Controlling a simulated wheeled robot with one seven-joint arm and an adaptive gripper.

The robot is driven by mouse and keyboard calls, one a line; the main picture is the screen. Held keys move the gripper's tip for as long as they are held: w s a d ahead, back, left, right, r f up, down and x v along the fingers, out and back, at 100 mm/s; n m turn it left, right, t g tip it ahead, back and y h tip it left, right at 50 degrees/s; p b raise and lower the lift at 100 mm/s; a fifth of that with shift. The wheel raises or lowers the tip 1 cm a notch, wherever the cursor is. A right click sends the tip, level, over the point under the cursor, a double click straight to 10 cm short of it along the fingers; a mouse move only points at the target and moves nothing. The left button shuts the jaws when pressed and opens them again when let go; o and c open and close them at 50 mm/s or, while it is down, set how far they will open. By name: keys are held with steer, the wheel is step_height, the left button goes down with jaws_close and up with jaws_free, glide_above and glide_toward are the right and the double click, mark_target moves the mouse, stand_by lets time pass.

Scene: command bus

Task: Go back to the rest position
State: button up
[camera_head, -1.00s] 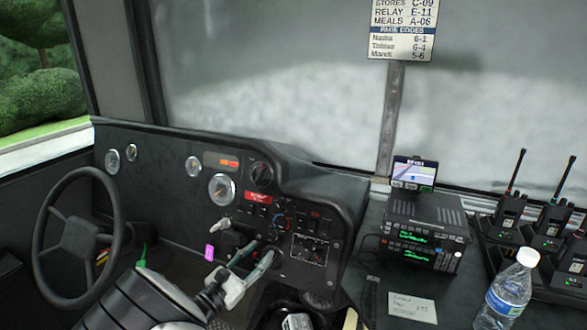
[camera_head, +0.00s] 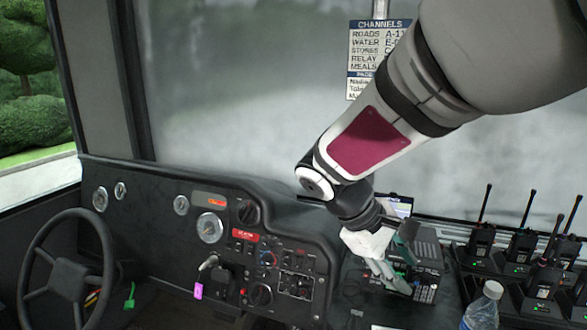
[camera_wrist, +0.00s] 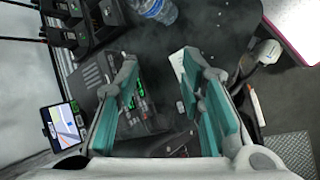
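My gripper (camera_head: 392,278) hangs below my raised arm in the head view, in front of the black radio unit (camera_head: 428,262) on the right counter. The wrist view shows my gripper (camera_wrist: 165,90) from behind, its two teal-padded fingers spread well apart. Nothing is held between them. The radio unit (camera_wrist: 98,72) lies beyond and partly behind the left finger, and a pale card (camera_wrist: 178,65) lies on the dark counter beyond the gap. I cannot tell whether the fingers touch the radio unit. My arm covers part of the channels sign (camera_head: 362,58) and the windshield.
A water bottle (camera_head: 483,306) stands on the right counter. Several handheld radios with antennas sit in chargers (camera_head: 525,245) behind it. A small screen (camera_head: 400,207) stands by the radio unit. The dashboard (camera_head: 160,235) and steering wheel (camera_head: 66,268) are on the left.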

steer(key=s+r+m+t+y+p, duration=0.1)
steer(key=s+r+m+y+p, duration=0.1)
steer(key=s, duration=0.9)
steer(key=s+r+m+t+y+p, duration=0.2)
steer(key=s+r+m+y, duration=0.3)
steer(key=s, duration=0.6)
steer(key=shift+d+r+m, duration=0.35)
steer(key=shift+r+m, duration=0.45)
steer(key=shift+r, duration=0.15)
steer(key=shift+c, duration=0.2)
